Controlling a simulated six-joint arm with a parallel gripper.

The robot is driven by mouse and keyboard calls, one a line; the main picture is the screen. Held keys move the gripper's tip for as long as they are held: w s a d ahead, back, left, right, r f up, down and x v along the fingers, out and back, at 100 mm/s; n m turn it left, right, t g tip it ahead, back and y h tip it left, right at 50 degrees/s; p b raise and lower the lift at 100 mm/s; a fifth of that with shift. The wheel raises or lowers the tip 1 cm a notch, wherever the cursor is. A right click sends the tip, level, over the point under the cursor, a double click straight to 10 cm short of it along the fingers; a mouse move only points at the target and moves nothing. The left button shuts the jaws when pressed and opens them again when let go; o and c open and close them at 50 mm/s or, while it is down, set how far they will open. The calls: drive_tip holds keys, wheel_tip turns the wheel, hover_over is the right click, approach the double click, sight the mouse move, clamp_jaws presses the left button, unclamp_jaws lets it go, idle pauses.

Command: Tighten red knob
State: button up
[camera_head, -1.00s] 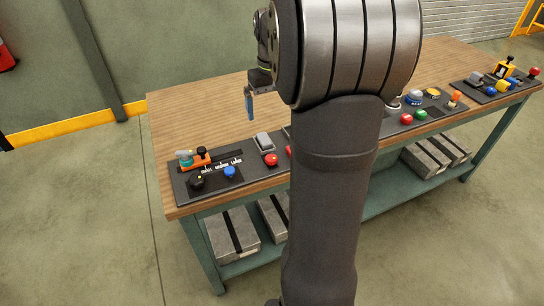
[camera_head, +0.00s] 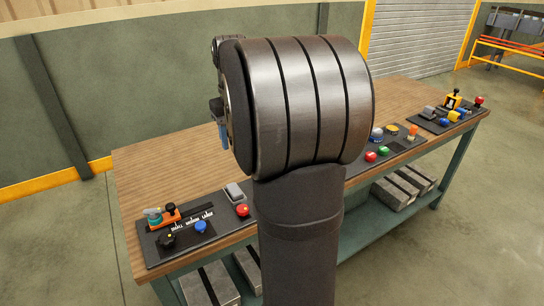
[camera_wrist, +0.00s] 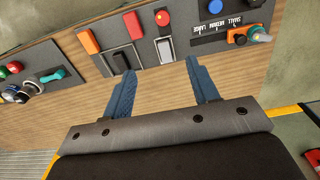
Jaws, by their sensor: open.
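A red knob with a small yellow mark (camera_head: 243,210) sits on the left control panel (camera_head: 150,250), near its right end. It also shows in the wrist view (camera_wrist: 162,18) at the top, just beyond a grey rocker switch (camera_wrist: 165,48). My gripper (camera_wrist: 161,66) is open and empty, its two blue fingers spread above the wooden bench top near the panel edge. The knob lies ahead of the fingertips, roughly in line with the gap, apart from them. In the head view a blue finger (camera_head: 223,128) shows left of my arm, which hides the panel's right part.
Next to the knob are a red rocker (camera_wrist: 133,25) and an orange one (camera_wrist: 88,42). Other panels with red and green buttons lie right. The rear wooden bench top (camera_head: 170,165) is clear.

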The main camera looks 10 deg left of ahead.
drive_tip(key=w+d+f+n+t, duration=0.1)
drive_tip(key=w+d+f+t, duration=0.2)
drive_tip(key=w+d+f, duration=0.1)
drive_tip(key=w+d+f+n+t+y, duration=0.1)
drive_tip(key=w+d+f+n+t, duration=0.1)
drive_tip(key=d+f, duration=0.5)
drive_tip(key=w+d+f+n+t, duration=0.1)
drive_tip(key=w+d+f+t, duration=0.3)
drive_tip(key=w+d+f, duration=0.1)
drive_tip(key=shift+w+d+f+n+y, duration=0.15)
drive_tip(key=shift+w+d+f+n, duration=0.05)
drive_tip(key=shift+w+f, duration=0.3)
drive_tip(key=shift+w+d+f+n+y, duration=0.2)
drive_tip(key=shift+w+f, duration=0.15)
drive_tip(key=shift+f, duration=0.25)
drive_tip(key=s+a+f+m+t+y, duration=0.2)
drive_tip(key=s+a+f+y, duration=0.1)
drive_tip(key=s, duration=0.6)
drive_tip(key=s+a+f+m+t+y, duration=0.2)
drive_tip(key=s+a+f+y, duration=0.1)
drive_tip(key=s, duration=0.5)
drive_tip(key=s+a+f+m+t+y, duration=0.1)
drive_tip(key=s+a+f+m+y, duration=0.15)
drive_tip(key=s, duration=0.65)
drive_tip(key=x, duration=1.7)
drive_tip(key=shift+w+r, duration=0.3)
drive_tip(key=shift+r, duration=0.15)
